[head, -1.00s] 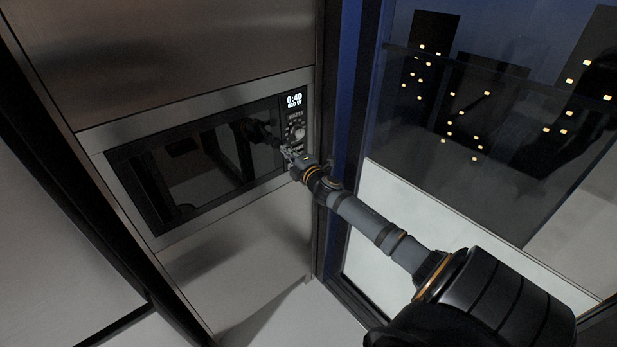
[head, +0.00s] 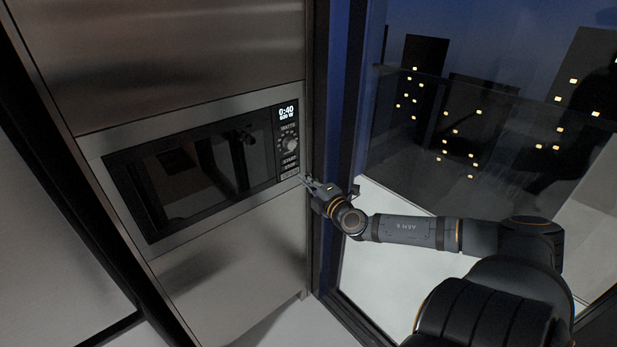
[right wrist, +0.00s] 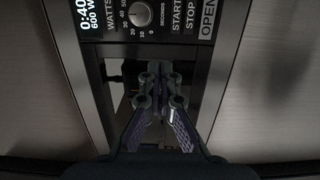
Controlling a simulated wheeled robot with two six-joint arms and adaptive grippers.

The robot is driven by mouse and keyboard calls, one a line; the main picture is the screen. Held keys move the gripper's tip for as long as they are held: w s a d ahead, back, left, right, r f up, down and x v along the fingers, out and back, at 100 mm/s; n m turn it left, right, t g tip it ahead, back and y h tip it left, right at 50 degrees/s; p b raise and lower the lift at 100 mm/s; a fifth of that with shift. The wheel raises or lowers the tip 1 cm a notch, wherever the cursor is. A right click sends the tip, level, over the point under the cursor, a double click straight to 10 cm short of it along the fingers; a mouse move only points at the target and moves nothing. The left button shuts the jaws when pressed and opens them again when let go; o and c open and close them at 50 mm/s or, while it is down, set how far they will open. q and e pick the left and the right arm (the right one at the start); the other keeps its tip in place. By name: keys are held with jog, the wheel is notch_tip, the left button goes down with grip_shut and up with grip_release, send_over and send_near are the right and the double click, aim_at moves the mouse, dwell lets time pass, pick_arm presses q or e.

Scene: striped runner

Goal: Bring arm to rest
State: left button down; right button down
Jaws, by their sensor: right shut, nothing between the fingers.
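My right arm reaches in from the right in the head view. Its gripper (head: 309,183) is shut and empty, just beside the lower right corner of the built-in microwave (head: 190,172). In the right wrist view the closed fingers (right wrist: 160,90) point at the microwave's dark front, below its control panel (right wrist: 150,18). Whether the fingertips touch the front cannot be told. The microwave door is shut. Its display (head: 287,111) reads 0:40 and 600 W. The left gripper is not in view.
A steel cabinet (head: 170,50) surrounds the microwave. To its right stand a dark blue post (head: 343,110) and a large window (head: 470,140) close to my right arm. Pale floor (head: 265,325) shows below.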

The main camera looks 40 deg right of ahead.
jog(key=shift+s+f, duration=0.1)
jog(key=shift+s, duration=0.2)
jog(key=s+d+f+m+g+h, duration=0.3)
jog(key=s+d+f, duration=0.1)
jog(key=d+f, duration=0.4)
jog(key=s+d+f+m+g+h, duration=0.2)
jog(key=s+d+f+m+g, duration=0.15)
jog(key=d+f, duration=0.45)
jog(key=s+a+f+m+g, duration=0.1)
jog(key=s+f+m+g, duration=0.1)
jog(key=s+f, duration=0.65)
jog(key=s+a+f+m+g, duration=0.15)
jog(key=s+f, duration=0.35)
jog(key=f, duration=0.7)
jog(key=s+a+f+m+g+y, duration=0.3)
jog(key=s+a+f+m+g, duration=0.1)
jog(key=s+a+f, duration=0.95)
jog(key=s+a+f+m+g+y, duration=0.1)
jog(key=s+a+f+y, duration=0.1)
jog(key=s+a+f, duration=0.3)
jog(key=s+a+f+m+g+y, duration=0.1)
jog(key=s+a+f, duration=0.3)
jog(key=a, duration=0.8)
jog(key=shift+s+a+f+g+y, duration=0.3)
jog(key=shift+s+f+y, duration=0.1)
jog(key=shift+s, duration=0.2)
